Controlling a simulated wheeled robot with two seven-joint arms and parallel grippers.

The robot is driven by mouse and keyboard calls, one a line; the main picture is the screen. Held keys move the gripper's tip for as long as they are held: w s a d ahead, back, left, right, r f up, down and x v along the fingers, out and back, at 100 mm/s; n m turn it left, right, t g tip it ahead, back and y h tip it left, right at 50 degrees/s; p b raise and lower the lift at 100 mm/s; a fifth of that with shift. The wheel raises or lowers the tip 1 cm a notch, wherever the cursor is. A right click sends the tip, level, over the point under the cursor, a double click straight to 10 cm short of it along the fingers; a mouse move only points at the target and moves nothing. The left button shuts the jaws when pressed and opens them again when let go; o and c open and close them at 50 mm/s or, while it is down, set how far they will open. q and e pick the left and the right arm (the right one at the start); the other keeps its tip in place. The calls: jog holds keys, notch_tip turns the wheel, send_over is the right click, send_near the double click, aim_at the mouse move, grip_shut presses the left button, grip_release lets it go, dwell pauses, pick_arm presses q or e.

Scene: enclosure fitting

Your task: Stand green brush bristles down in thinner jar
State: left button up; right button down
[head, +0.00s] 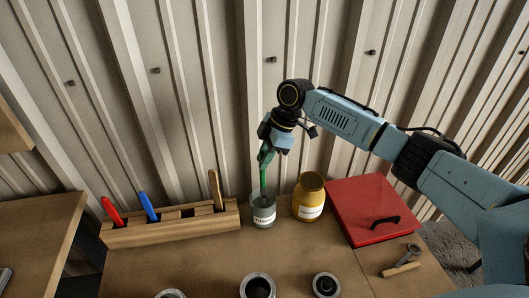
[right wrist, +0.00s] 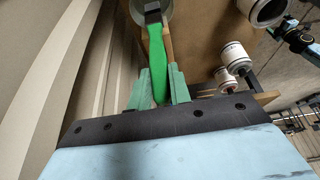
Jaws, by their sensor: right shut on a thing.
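The green brush (head: 263,178) hangs upright, handle up, from my right gripper (head: 266,152). The thinner jar (head: 264,215), a grey-green labelled jar, stands directly below on the bench. The brush's lower end reaches into the jar's mouth; whether it touches the bottom cannot be told. In the right wrist view, the gripper (right wrist: 160,88) is shut on the green handle (right wrist: 158,62), with a finger on each side.
A yellow jar (head: 309,199) stands close right of the thinner jar, then a red case (head: 372,206). A wooden rack (head: 170,230) at the left holds red, blue and wooden-handled brushes. Several round containers (head: 257,287) line the front. A corrugated wall is behind.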

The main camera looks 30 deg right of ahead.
jog(key=shift+f+b, duration=0.95)
jog(key=shift+f, duration=1.6)
jog(key=c, duration=1.2)
grip_release()
jog(key=shift+r, duration=0.1)
jog(key=v, duration=1.3)
jog(key=shift+p, duration=0.35)
